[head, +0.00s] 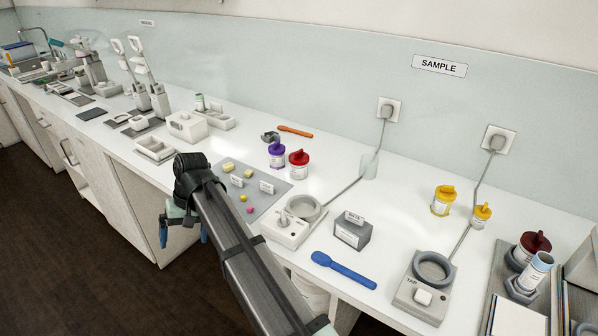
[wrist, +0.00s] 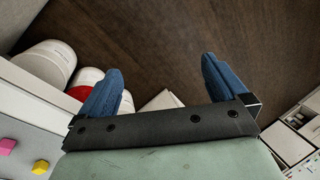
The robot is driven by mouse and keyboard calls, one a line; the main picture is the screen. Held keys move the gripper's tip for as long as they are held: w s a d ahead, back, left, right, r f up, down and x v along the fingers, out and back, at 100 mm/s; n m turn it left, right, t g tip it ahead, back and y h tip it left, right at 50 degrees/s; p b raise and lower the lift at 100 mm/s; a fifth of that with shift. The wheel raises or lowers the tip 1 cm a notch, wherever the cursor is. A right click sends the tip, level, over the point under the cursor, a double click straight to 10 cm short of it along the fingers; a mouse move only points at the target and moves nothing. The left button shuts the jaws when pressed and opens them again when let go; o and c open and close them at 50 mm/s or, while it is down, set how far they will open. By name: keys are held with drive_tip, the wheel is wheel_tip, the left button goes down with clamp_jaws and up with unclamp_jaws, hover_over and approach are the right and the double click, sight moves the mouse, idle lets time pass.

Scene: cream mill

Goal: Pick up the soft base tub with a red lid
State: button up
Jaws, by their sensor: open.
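A white tub with a bright red lid (head: 299,164) stands upright on the counter, right of a purple-lidded tub (head: 277,155). Another tub with a dark red lid (head: 533,248) stands at the far right. The labels are too small to read. My gripper (head: 184,238) hangs beyond the counter's front edge, over the floor, well to the left of and nearer than the bright red-lidded tub. No counter tub is between the fingers.
A grey mat (head: 262,205) with small yellow and pink pieces lies before the tubs. A white device with a ring (head: 288,232), a grey box (head: 352,233) and a blue spatula (head: 343,270) lie nearer right. White containers (wrist: 48,65) show below the counter in the wrist view.

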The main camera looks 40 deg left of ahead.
drive_tip(key=w+a+r+y, duration=0.25)
drive_tip(key=a+r, duration=0.45)
drive_tip(key=r, duration=0.5)
wheel_tip(320, 180, up, 6)
drive_tip(key=n+t, duration=0.3)
drive_tip(key=n, duration=0.2)
hover_over(300, 151)
drive_tip(key=d, duration=0.4)
drive_tip(key=shift+y, duration=0.35)
drive_tip(key=x, duration=0.6)
drive_tip(key=w+x, duration=0.1)
drive_tip(key=x, duration=0.2)
drive_tip(key=shift+s+x, duration=0.2)
drive_tip(key=shift+x, duration=1.05)
drive_tip(key=shift+s+x, duration=0.15)
drive_tip(key=shift+x, duration=1.15)
drive_tip(key=shift+d, duration=0.15)
drive_tip(key=c, duration=1.1)
